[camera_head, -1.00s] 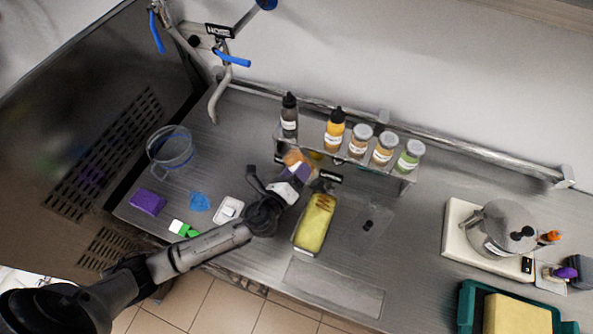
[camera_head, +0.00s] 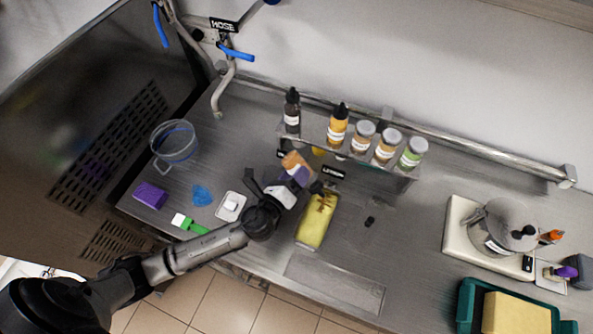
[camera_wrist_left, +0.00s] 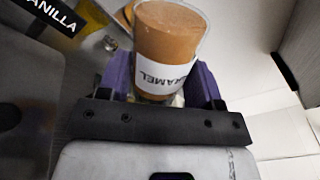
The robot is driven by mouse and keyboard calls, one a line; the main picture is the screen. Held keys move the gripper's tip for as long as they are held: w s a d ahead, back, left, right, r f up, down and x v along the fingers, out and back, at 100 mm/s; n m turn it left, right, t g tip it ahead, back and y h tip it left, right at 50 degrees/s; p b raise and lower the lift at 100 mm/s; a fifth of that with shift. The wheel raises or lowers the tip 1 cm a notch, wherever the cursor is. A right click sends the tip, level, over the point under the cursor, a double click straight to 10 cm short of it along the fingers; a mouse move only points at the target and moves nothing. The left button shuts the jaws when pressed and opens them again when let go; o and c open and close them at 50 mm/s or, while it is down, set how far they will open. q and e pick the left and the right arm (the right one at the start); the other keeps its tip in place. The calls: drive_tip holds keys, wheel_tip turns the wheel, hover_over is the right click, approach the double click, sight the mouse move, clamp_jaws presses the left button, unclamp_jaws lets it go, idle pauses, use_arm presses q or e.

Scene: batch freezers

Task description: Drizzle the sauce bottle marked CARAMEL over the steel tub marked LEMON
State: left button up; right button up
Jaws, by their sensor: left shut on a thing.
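My left gripper (camera_head: 297,176) is shut on the brown CARAMEL sauce bottle (camera_head: 290,160), just behind and left of the steel tub. In the left wrist view the bottle (camera_wrist_left: 168,35) stands between the purple finger pads, its CARAMEL label reading upside down. Its nozzle is hard to make out. The steel tub (camera_head: 303,243) holds yellow contents and sits in front of a black tag (camera_head: 333,173) that seems to read LEMON. Brown streaks lie on the yellow surface near the tub's far end. My right gripper is not in view.
A rack (camera_head: 345,157) behind holds several bottles and jars. A clear jug (camera_head: 174,146), a purple block (camera_head: 150,195) and a small white dish (camera_head: 231,206) stand left. A steel pot (camera_head: 508,222) and a green crate (camera_head: 466,306) are right. The counter right of the tub is mostly clear.

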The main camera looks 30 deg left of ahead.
use_arm(q)
drive_tip(key=shift+s+d, duration=0.1)
drive_tip(key=shift+s, duration=0.55)
drive_tip(key=shift+s, duration=0.2)
drive_tip(key=shift+s+d, duration=0.2)
drive_tip(key=shift+s, duration=0.75)
drive_tip(key=shift+s+d, duration=0.2)
drive_tip(key=shift+s, duration=0.7)
drive_tip(key=shift+s, duration=0.15)
drive_tip(key=shift+s, duration=0.15)
drive_tip(key=shift+s+d, duration=0.2)
drive_tip(key=shift+s, duration=0.75)
drive_tip(key=shift+s+d, duration=0.15)
drive_tip(key=shift+s, duration=0.75)
